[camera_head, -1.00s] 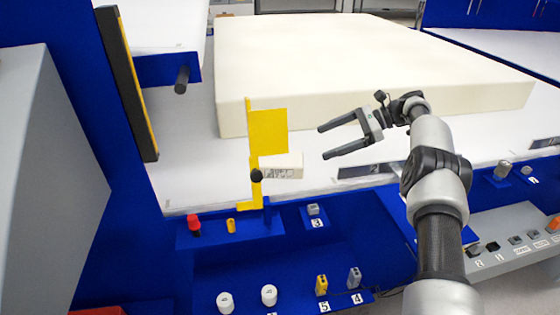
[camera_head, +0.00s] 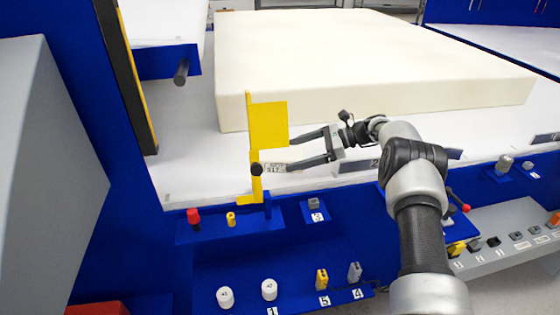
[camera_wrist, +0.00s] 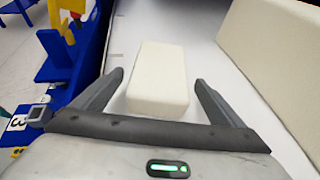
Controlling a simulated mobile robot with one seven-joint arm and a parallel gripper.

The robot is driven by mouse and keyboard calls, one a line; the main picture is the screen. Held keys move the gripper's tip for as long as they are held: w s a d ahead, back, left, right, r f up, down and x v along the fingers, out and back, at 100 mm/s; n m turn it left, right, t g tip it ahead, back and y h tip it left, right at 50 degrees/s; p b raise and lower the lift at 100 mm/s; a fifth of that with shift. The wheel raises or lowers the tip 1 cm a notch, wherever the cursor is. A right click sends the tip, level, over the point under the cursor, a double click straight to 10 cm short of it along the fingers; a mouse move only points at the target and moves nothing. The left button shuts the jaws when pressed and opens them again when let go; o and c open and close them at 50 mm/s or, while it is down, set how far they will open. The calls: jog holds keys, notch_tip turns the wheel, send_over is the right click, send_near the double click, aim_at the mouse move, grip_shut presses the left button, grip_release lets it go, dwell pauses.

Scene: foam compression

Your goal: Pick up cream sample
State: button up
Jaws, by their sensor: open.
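The cream sample is a small cream block lying on the white table. In the wrist view the cream sample (camera_wrist: 158,78) lies ahead of and partly between my two open fingers, apart from both. My gripper (camera_head: 290,151) is open and empty, pointing left at the sample. My gripper's fingers (camera_wrist: 160,85) stand on either side of the sample's near end in the wrist view.
A large cream foam slab (camera_head: 370,60) lies on the table behind the sample. A yellow flag-shaped part (camera_head: 267,125) stands at the front edge, left of my gripper. A blue panel (camera_head: 230,228) with knobs runs along the front. White table (camera_head: 190,170) is clear at left.

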aim_at(280, 158)
jog(key=shift+b+x, duration=0.65)
jog(key=shift+x, duration=2.15)
jog(key=shift+r, duration=0.15)
jog(key=shift+c, duration=0.4)
jog(key=c, duration=1)
